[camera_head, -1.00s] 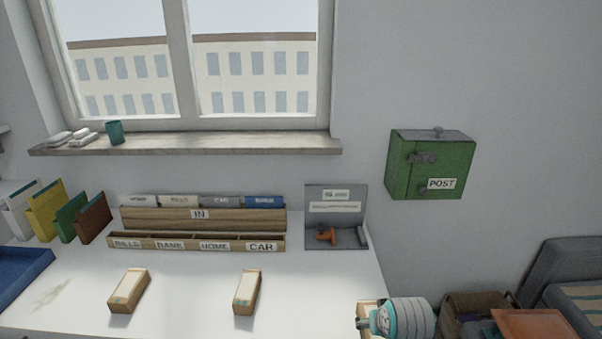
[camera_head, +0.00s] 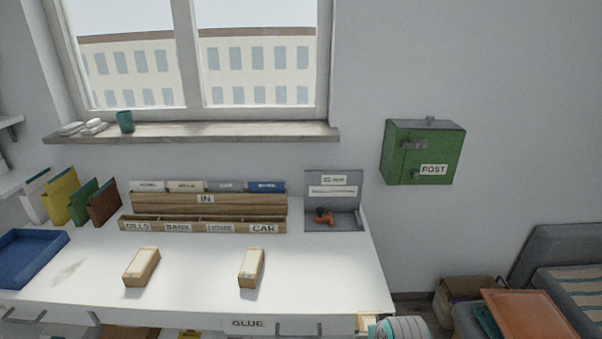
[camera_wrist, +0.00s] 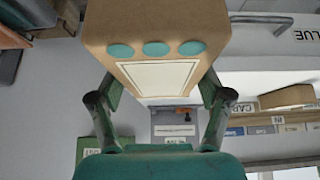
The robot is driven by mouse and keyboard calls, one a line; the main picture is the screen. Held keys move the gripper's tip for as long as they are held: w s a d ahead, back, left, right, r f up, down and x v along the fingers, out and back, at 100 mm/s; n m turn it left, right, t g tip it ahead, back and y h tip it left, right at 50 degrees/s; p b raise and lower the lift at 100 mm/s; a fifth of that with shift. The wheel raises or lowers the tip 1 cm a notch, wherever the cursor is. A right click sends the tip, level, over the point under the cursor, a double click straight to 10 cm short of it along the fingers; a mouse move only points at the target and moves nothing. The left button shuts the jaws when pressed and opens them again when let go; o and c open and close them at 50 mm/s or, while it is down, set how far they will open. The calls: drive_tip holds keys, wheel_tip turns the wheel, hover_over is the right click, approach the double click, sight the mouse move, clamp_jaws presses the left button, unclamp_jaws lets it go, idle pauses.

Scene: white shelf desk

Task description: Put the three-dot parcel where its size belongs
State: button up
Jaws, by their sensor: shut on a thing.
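The three-dot parcel (camera_wrist: 155,22) is a brown box with three teal dots and a blank white label, large and close in the wrist view. My gripper (camera_wrist: 158,90) is shut on it, one finger at each side. In the head view the parcel (camera_head: 368,322) shows only partly at the bottom edge, beside my wrist and near the desk's right end. Two similar brown parcels with pale tops, a left one (camera_head: 141,268) and a right one (camera_head: 251,268), lie apart on the white desk. Their dots cannot be made out.
A wooden sorter (camera_head: 160,224) with labelled slots and an IN rack (camera_head: 160,202) stand at the desk's back. A green POST box (camera_head: 425,155) hangs on the wall. A GLUE label (camera_head: 248,323) marks the desk front.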

drive_tip(key=s+f, duration=0.3)
drive_tip(key=f, duration=0.6)
drive_tip(key=s+f, duration=0.4)
drive_tip(key=f, duration=0.5)
drive_tip(key=shift+s, duration=0.3)
drive_tip(key=shift+f, duration=0.15)
